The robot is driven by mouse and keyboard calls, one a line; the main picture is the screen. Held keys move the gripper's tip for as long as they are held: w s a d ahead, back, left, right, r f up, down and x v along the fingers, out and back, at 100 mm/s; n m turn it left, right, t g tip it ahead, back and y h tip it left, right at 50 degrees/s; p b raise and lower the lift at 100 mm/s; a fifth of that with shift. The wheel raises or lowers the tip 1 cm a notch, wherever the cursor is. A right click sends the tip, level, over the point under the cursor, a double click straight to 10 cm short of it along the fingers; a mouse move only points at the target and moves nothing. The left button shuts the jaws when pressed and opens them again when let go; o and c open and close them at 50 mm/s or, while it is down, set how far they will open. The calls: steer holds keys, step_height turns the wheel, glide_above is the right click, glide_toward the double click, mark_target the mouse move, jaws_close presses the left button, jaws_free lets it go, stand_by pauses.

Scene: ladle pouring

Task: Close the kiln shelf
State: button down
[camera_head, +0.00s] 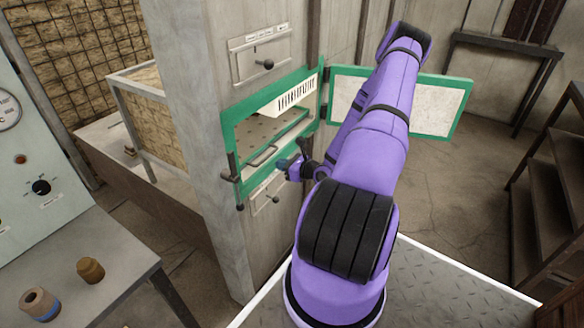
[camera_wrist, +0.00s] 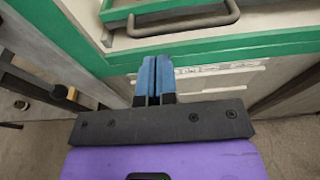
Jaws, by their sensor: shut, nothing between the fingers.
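The kiln opening has a green frame (camera_head: 229,150) in a grey wall. Inside it lies the kiln shelf (camera_head: 258,131), a flat plate with small holes and a bar handle (camera_head: 262,156) at its front. How far the shelf sits in or out is hard to tell. The green-edged kiln door (camera_head: 440,105) stands swung open to the right, partly behind my arm. My gripper (camera_head: 284,163) is just right of the handle, in front of the opening. In the wrist view, its blue fingers (camera_wrist: 155,72) are together and empty, below the handle (camera_wrist: 184,22) and apart from it.
A lever (camera_head: 230,163) stands at the opening's left edge. Small panels with knobs sit above (camera_head: 262,56) and below the opening. A table (camera_head: 85,275) with two small cylindrical objects is at lower left.

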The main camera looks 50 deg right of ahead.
glide_toward(254, 156)
steer(key=shift+w+a+f, duration=0.1)
steer(key=shift+w+f, duration=0.4)
steer(key=shift+w, duration=0.2)
steer(key=shift+w+a+f, duration=0.1)
steer(key=shift+w+f, duration=0.4)
steer(key=shift+w, duration=0.2)
steer(key=x, duration=0.2)
steer(key=r+x, duration=0.1)
steer(key=x, duration=0.1)
steer(key=shift+w+d+f, duration=0.1)
steer(key=shift+w, duration=0.55)
steer(key=shift+r, duration=0.25)
